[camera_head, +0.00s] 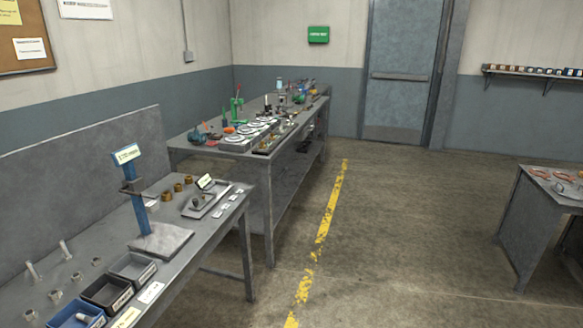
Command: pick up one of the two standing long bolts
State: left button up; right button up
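Two slender, pale metal pieces that look like the standing long bolts are at the left edge of the near grey workbench (205,240). One bolt (65,250) is farther back. The other bolt (32,272) is nearer and to its left. Both look upright with a slight lean in the picture, and they stand apart from each other. They are small in view, so thread detail cannot be made out. Neither of my grippers shows in the head view.
Short metal pieces (56,296) and blue, black (105,291) and grey (132,266) bins stand in front of the bolts. A blue post (140,215) on a grey plate is to their right. A cluttered second bench (185,148) stands behind; the floor (400,240) at right is open.

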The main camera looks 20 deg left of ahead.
aim_at(67, 256)
jog(key=u, duration=0.05)
jog(key=i, duration=1.25)
jog(key=u, duration=0.8)
jog(key=i, duration=0.8)
jog(key=u, duration=0.9)
